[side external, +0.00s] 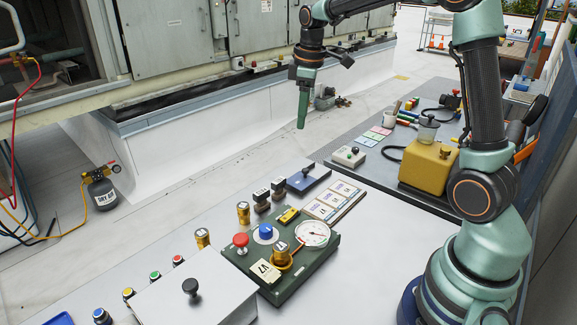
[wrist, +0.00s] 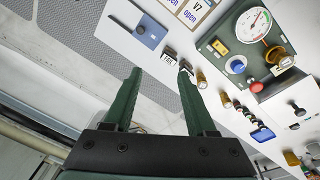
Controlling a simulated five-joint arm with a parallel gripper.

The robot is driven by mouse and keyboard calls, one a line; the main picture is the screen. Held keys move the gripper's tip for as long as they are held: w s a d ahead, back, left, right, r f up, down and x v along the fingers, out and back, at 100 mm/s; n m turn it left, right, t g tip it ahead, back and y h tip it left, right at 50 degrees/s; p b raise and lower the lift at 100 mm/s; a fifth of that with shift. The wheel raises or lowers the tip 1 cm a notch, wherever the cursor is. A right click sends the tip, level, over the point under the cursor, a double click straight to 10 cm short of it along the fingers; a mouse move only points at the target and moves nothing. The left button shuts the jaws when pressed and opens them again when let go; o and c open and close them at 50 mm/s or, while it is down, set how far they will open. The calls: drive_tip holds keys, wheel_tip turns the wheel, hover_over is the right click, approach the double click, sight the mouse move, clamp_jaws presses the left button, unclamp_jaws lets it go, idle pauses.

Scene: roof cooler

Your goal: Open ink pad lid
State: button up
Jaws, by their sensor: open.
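The ink pad (side external: 308,181) is a flat blue case with a small dark knob on top, at the far edge of the grey bench in the side view. Its lid looks closed. It also shows in the wrist view (wrist: 151,32), ahead of the fingertips. My gripper (side external: 302,126) hangs pointing down, well above the bench and beyond the ink pad in the side view. In the wrist view my gripper (wrist: 160,74) has its two green fingers apart with nothing between them.
Dark-topped stamps (side external: 262,199) stand next to the ink pad, with a brass cylinder (side external: 243,212) beside them. A green gauge panel (side external: 284,285) and a card tray (side external: 333,199) are nearby. A yellow container (side external: 427,168) stands on the dark mat. Air around my gripper is clear.

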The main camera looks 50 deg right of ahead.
sight(306, 169)
drive_tip(key=w+d+f+n+g, duration=0.2)
drive_tip(key=w+d+f+n, duration=0.15)
drive_tip(key=d+f, duration=0.4)
drive_tip(key=shift+m, duration=0.45)
drive_tip(key=f, duration=0.8)
drive_tip(key=a+f, duration=0.1)
drive_tip(key=f, duration=0.3)
clamp_jaws()
drive_tip(key=shift+r, duration=0.1)
idle(0.4)
